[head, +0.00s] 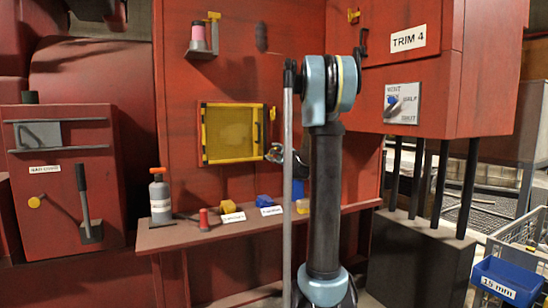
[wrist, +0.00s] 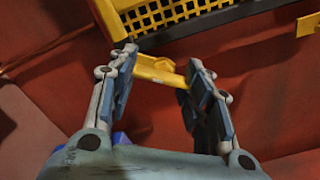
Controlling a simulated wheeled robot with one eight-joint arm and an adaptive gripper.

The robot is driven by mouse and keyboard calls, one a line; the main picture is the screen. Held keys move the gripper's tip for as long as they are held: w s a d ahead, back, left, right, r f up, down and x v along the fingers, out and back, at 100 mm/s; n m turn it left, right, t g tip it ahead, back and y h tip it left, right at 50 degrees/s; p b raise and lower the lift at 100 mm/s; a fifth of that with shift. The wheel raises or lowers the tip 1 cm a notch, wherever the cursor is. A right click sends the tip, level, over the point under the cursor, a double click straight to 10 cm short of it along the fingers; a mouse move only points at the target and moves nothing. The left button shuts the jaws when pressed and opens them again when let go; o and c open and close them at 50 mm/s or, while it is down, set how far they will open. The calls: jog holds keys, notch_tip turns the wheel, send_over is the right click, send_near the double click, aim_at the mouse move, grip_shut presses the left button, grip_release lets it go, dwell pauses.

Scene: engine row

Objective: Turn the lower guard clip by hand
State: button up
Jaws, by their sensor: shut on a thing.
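The guard (head: 203,135) is a yellow frame with mesh on the red wall in the head view. Its edge and mesh (wrist: 185,14) show at the top of the wrist view. The lower guard clip (wrist: 158,70) is a yellow piece lying between my fingertips, just off the guard's edge. My gripper (wrist: 160,68) is shut on this clip, with one finger pad at each end. In the head view my gripper (head: 275,154) is at the guard's lower right corner, partly behind my arm, and the clip cannot be made out there. A second yellow clip (head: 272,113) sits higher on the guard's right side.
Below the guard, a red shelf (head: 190,237) holds a grey bottle (head: 160,198), a red spool (head: 203,220), yellow and blue blocks and white labels. The TRIM 4 box (head: 425,60) juts out at right. Another yellow piece (wrist: 309,24) is at the wrist view's right edge.

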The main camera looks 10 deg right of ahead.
jog(key=n, duration=0.4)
jog(key=shift+w+d+r, duration=0.15)
jog(key=shift+d, duration=0.05)
jog(key=shift+n, duration=1.2)
jog(key=shift+a, duration=0.1)
jog(key=o, duration=1.2)
jog(key=shift+s, duration=0.2)
jog(key=v, duration=1.1)
jog(key=shift+s, duration=0.3)
jog(key=shift+s, duration=0.1)
